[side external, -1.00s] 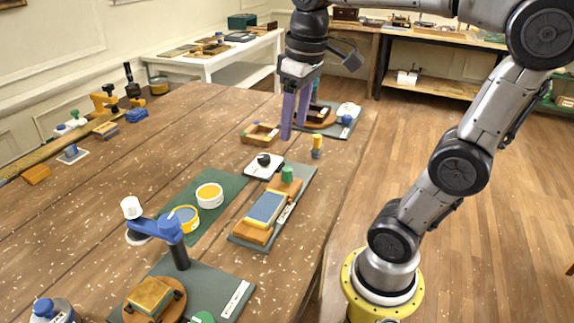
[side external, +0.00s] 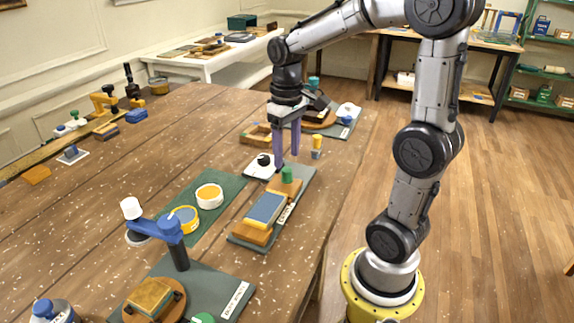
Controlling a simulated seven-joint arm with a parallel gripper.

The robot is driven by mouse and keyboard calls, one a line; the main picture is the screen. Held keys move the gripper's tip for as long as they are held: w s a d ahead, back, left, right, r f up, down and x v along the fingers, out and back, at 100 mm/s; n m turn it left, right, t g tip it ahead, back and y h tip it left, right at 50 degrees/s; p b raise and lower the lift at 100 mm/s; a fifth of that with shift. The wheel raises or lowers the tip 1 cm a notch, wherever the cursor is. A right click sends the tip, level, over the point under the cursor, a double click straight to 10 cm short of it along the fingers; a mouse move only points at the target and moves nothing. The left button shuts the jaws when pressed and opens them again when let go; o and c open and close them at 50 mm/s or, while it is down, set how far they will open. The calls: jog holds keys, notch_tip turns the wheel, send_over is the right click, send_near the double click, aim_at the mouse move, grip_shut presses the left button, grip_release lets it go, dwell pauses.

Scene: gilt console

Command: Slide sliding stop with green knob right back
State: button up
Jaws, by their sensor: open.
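The sliding stop (side external: 291,188) is a small orange-brown wooden block with a green knob (side external: 287,175) on top. It sits toward the far end of a grey base board (side external: 303,182). A wooden block with a blue top (side external: 264,209) lies on the same board, nearer the camera. My gripper (side external: 287,162) points down with its two purple fingers apart. The fingertips are at or just above the green knob, one to its left and one to its right in the picture. I cannot tell whether they touch it. Nothing is held.
A white plate with a black knob (side external: 262,165) lies close left of the fingers. A small yellow-topped peg (side external: 316,147) stands behind right. A green mat (side external: 230,186) with white and yellow tins is at left. A blue clamp-like arm (side external: 165,229) stands in front.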

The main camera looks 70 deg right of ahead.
aim_at(287, 169)
jog(key=shift+f, duration=2.1)
grip_shut()
